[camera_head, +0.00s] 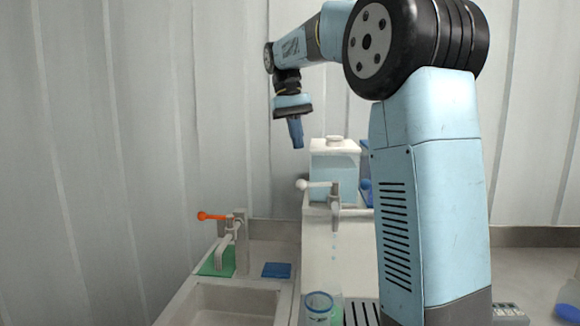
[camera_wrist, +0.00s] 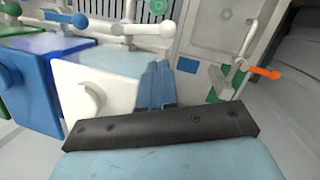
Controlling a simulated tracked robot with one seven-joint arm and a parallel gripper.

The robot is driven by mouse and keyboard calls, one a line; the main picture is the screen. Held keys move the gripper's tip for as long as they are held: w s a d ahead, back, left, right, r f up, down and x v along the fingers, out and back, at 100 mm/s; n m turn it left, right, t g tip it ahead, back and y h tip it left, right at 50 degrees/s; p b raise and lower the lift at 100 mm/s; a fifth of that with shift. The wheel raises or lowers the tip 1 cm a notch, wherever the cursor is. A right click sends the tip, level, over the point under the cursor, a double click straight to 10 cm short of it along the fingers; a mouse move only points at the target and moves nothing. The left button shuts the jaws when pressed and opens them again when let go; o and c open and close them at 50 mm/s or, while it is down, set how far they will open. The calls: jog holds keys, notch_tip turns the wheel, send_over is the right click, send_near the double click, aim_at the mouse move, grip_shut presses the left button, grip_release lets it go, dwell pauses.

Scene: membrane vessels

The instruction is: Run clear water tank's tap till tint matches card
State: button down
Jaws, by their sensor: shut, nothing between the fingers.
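The clear water tank (camera_head: 335,165), pale with a white lid, stands behind the arm; its lid (camera_wrist: 95,92) fills the left-middle of the wrist view. Its tap has a white-knobbed lever (camera_head: 315,184), also in the wrist view (camera_wrist: 145,28). Blue drops (camera_head: 333,247) fall below its spout (camera_head: 336,197). A glass vessel (camera_head: 320,306) with a greenish tint stands under the drops; its round top shows in the wrist view (camera_wrist: 158,6). My gripper (camera_head: 298,147) is shut and empty, pointing down above and left of the tank; its blue fingers show in the wrist view (camera_wrist: 157,68). I cannot tell which card is meant.
A sink (camera_head: 235,302) with an orange-levered tap (camera_head: 212,216) lies left. A green piece (camera_head: 217,262) and a blue piece (camera_head: 277,270) lie behind its basin. Blue (camera_wrist: 36,92) and green (camera_wrist: 12,48) tanks stand beside the clear one. My arm hides the right side.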

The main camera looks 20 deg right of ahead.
aim_at(318, 184)
jog(key=w+r+g+y, duration=0.1)
jog(key=w+r, duration=0.2)
jog(key=w, duration=0.3)
jog(key=s+f, duration=0.6)
jog(key=f, duration=0.4)
jog(key=shift+s+f, duration=0.25)
jog(key=shift+s, duration=0.15)
jog(key=shift+a, duration=0.1)
jog(key=shift+s+a+n, duration=0.15)
jog(key=shift+s+n, duration=0.55)
jog(key=shift+s, duration=0.1)
